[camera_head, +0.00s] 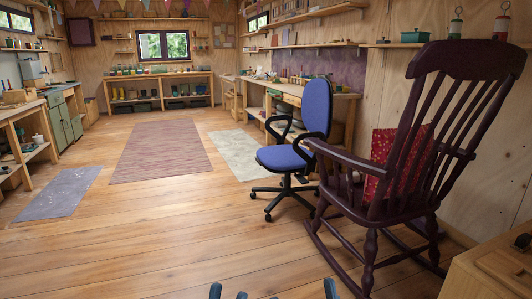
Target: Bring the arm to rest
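Only the tips of my grippers show, at the bottom edge of the head view. My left gripper (228,294) shows as two dark blue-grey fingertips with a gap between them, and nothing is seen in that gap. A single similar tip to its right appears to be my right gripper (329,289); the rest of it is cut off by the frame. Both arms are out of view. The tips show against the bare wooden floor, with no object seen touching them.
A dark rocking chair (400,205) with a red cushion (383,150) stands close on the right. A blue office chair (285,158) is behind it. A wooden cabinet top (470,275) fills the lower right corner. Workbenches line the walls. The floor (170,240) ahead is clear.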

